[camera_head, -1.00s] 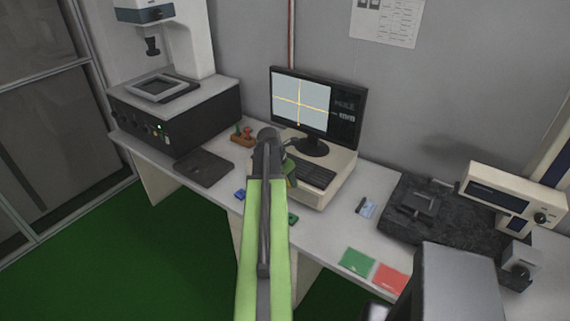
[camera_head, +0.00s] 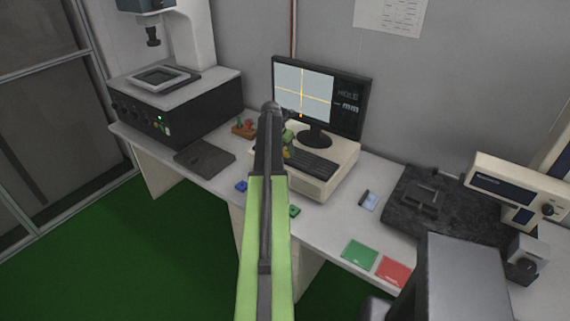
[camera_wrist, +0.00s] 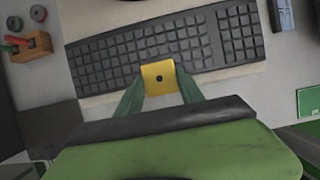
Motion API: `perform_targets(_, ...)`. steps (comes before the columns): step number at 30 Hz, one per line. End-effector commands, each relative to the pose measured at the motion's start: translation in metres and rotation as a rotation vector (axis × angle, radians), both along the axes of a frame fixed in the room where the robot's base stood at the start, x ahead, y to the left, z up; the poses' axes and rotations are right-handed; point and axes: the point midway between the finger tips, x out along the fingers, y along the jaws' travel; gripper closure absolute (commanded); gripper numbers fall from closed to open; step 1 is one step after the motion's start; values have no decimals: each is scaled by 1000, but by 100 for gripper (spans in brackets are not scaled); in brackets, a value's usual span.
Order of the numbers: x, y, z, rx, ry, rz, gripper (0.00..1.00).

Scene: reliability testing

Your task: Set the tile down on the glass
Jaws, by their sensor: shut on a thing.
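My gripper (camera_wrist: 160,90) is shut on a small yellow tile (camera_wrist: 158,76) with a dark dot in its middle. The green fingers hold it at both sides, above the keyboard (camera_wrist: 160,48) in the wrist view. In the head view my gripper (camera_head: 288,143) is partly hidden behind my arm, in front of the monitor. The likely glass is the pale-framed stage plate (camera_head: 158,79) on the black measuring instrument (camera_head: 185,105) at the left. It stands well apart from my gripper, and its top looks clear.
A monitor (camera_head: 318,97) stands on a beige case behind my gripper. A brown holder (camera_head: 243,130) with red and green pegs stands between it and the instrument. A dark pad (camera_head: 204,159) lies before the instrument. Green (camera_head: 360,254) and red (camera_head: 393,271) cards lie right.

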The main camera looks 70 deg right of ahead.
Motion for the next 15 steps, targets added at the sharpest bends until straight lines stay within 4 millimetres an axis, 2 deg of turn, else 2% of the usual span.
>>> perform_targets(4,0,0,-4,0,0,0,95)
perform_targets(11,-1,0,-43,0,0,-1,95)
perform_targets(15,-1,0,-40,0,0,-1,95)
